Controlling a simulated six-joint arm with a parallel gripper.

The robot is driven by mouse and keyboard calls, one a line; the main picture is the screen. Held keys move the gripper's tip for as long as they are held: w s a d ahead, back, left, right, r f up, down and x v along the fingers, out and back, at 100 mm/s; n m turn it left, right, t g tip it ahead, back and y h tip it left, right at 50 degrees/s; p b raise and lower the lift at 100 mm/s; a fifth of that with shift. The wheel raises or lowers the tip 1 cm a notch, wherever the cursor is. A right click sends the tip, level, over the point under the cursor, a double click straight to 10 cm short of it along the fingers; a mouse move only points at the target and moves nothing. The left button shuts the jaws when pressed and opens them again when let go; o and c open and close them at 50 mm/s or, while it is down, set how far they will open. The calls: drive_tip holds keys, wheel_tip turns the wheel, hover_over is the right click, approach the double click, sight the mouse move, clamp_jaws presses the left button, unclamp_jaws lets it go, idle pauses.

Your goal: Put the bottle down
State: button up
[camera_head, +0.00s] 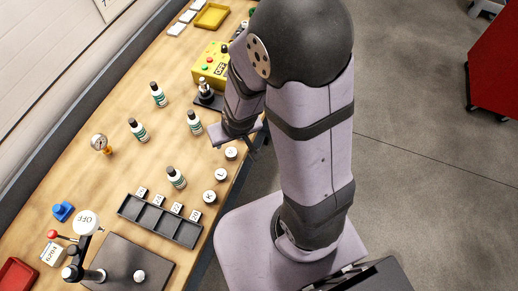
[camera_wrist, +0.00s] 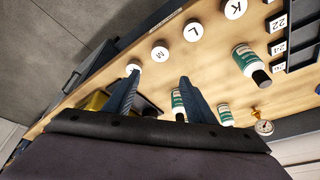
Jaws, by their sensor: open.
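Several white bottles with green labels and dark caps stand upright on the wooden bench: one (camera_head: 194,123) left of my gripper, one by the black tray (camera_head: 176,178), and two further left (camera_head: 138,130) (camera_head: 158,95). My gripper (camera_head: 234,143) is at the bench's right edge, partly hidden by my arm. In the wrist view my gripper (camera_wrist: 160,76) has its two blue-grey fingers wide apart with nothing held between them. A bottle (camera_wrist: 177,104) shows past the fingers, partly covered by one. Other bottles (camera_wrist: 245,60) (camera_wrist: 226,116) stand clear of them.
White lettered discs (camera_head: 221,173) line the bench's near edge. A black compartment tray (camera_head: 160,220) with number tags lies below the bottles. A yellow control box (camera_head: 211,64), a gauge (camera_head: 100,143) and a dark plate (camera_head: 125,268) also occupy the bench. Bare wood lies between the bottles.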

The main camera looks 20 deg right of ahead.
drive_tip(key=s+d+r+g, duration=0.4)
drive_tip(key=s+r, duration=0.3)
drive_tip(key=s, duration=0.3)
drive_tip(key=shift+s+d+h, duration=0.15)
drive_tip(key=shift+d+h, duration=0.05)
drive_tip(key=shift+h, duration=0.1)
drive_tip(key=shift+f, duration=0.15)
wheel_tip(320, 180, down, 6)
drive_tip(key=b, duration=0.6)
drive_tip(key=shift+c, duration=1.4)
